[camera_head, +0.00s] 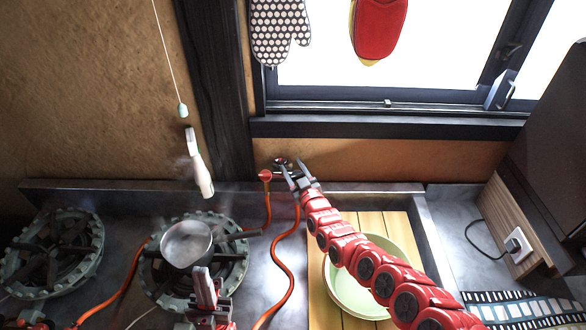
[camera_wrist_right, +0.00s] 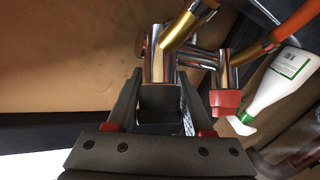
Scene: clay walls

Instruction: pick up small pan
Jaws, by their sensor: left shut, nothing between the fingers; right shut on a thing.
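The small pan (camera_head: 187,243), a grey metal pot with a dark handle reaching right, stands on the right-hand burner (camera_head: 232,262) in the head view. My left gripper (camera_head: 205,285) is low in the head view, just in front of the pan, shut and empty. My right gripper (camera_head: 293,175) is at the back wall, right of the pan and apart from it. In the right wrist view my right gripper (camera_wrist_right: 160,92) is shut on a metal valve fitting (camera_wrist_right: 158,62), which its fingers partly hide.
Orange hoses (camera_head: 283,262) run across the counter. A second burner (camera_head: 52,252) is at the left. A pale green bowl (camera_head: 342,290) lies on a wooden board (camera_head: 320,310), partly behind my right arm. A white bottle (camera_head: 200,174) appears above the pan.

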